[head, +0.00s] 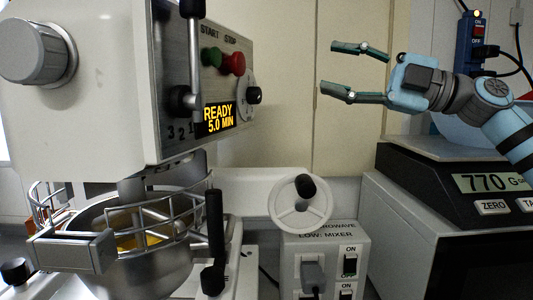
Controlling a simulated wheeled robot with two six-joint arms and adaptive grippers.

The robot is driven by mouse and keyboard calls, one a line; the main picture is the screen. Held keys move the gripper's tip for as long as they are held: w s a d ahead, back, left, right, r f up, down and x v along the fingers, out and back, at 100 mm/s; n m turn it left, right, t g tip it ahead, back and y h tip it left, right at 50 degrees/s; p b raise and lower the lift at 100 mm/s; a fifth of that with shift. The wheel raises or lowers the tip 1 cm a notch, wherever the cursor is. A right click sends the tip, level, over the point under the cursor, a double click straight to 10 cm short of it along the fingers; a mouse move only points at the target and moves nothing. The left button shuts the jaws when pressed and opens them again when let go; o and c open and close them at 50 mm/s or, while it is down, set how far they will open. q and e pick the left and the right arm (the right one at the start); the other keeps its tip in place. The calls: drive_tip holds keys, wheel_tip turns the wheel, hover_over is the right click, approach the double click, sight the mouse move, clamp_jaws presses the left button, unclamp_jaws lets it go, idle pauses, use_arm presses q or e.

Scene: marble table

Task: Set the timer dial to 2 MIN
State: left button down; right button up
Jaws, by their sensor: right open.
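The timer dial (254,96) is a small black knob on a pale round scale, on the right part of the mixer's control panel. The display (219,118) beside it reads READY 5.0 MIN. A green START button (212,57) and a red STOP button (233,64) sit above. My right gripper (335,68) comes in from the right and points left, its two fingers apart and empty. In the picture it is right of the dial and a little higher, not touching it. My left gripper is not in view.
A black-knobbed lever (194,60) stands in front of the panel. The mixer bowl (135,245) with a wire guard is below. A white handwheel (301,206) is above a switch box (325,262).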

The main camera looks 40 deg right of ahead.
wheel_tip(320, 180, down, 4)
drive_tip(key=w+d+m+g+h+p, duration=0.1)
drive_tip(key=w+d+m+h+p, duration=0.15)
drive_tip(key=m, duration=0.35)
drive_tip(key=p, duration=0.6)
approach(260, 95)
drive_tip(key=w+a+r, duration=0.1)
drive_tip(key=w+a, duration=0.1)
drive_tip(key=shift+h, duration=0.25)
drive_tip(key=p+x, duration=0.5)
drive_tip(key=p, duration=0.4)
drive_tip(key=shift+w+d, duration=0.15)
drive_tip(key=shift+w, duration=0.1)
drive_tip(key=shift+w+f+p, duration=0.15)
drive_tip(key=shift+f+p, duration=0.05)
drive_tip(key=shift+p, duration=0.35)
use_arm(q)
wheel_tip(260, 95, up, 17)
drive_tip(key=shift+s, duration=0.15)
use_arm(e)
drive_tip(key=shift+a+f, duration=0.2)
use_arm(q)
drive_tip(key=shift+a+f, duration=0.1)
use_arm(e)
drive_tip(key=shift+w, duration=0.1)
clamp_jaws()
